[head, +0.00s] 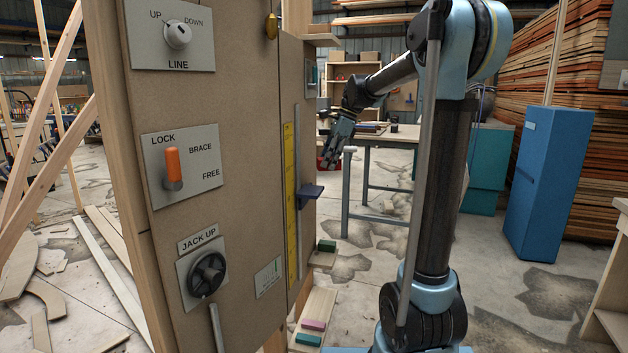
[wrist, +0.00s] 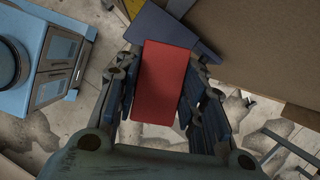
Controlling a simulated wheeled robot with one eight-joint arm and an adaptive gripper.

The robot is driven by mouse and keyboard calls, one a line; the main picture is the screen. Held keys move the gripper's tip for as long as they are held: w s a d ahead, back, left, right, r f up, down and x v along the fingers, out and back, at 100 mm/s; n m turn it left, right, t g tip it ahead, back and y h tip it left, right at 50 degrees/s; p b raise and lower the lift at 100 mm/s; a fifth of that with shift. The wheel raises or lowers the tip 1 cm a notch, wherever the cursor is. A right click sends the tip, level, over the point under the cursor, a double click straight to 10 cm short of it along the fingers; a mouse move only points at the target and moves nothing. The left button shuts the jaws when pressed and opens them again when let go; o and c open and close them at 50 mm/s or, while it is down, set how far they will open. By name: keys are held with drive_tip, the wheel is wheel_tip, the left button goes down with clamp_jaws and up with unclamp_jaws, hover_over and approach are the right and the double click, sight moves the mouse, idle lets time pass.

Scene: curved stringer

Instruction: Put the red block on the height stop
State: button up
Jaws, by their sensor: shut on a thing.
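The red block (wrist: 163,82) is held between the two fingers of my gripper (wrist: 163,73) in the wrist view. In the head view my gripper (head: 332,150) hangs at the far side of the panel, with a bit of the red block (head: 324,163) at its tip. The height stop (head: 309,194) is a dark blue ledge on a vertical rod beside a yellow scale. It sits lower in the picture than the gripper. In the wrist view a dark blue plate (wrist: 151,27), likely the stop, lies just beyond the block; whether they touch is unclear.
The brown panel (head: 240,100) with knobs and levers stands left of my arm. A wooden step (head: 320,302) below holds a pink block (head: 314,325) and a teal block (head: 308,340); a green block (head: 327,245) lies higher. A workbench (head: 395,135) stands behind.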

drive_tip(key=a, duration=0.1)
drive_tip(key=w+a+f, duration=0.1)
drive_tip(key=a, duration=0.1)
drive_tip(key=a+f, duration=0.1)
drive_tip(key=shift+w+a+f, duration=0.2)
drive_tip(key=shift+w+a, duration=0.2)
drive_tip(key=shift+f, duration=1.9)
drive_tip(key=shift+a+f, duration=0.2)
drive_tip(key=shift+f, duration=0.25)
drive_tip(key=o, duration=1)
drive_tip(key=shift+o, duration=0.2)
drive_tip(key=v, duration=1.2)
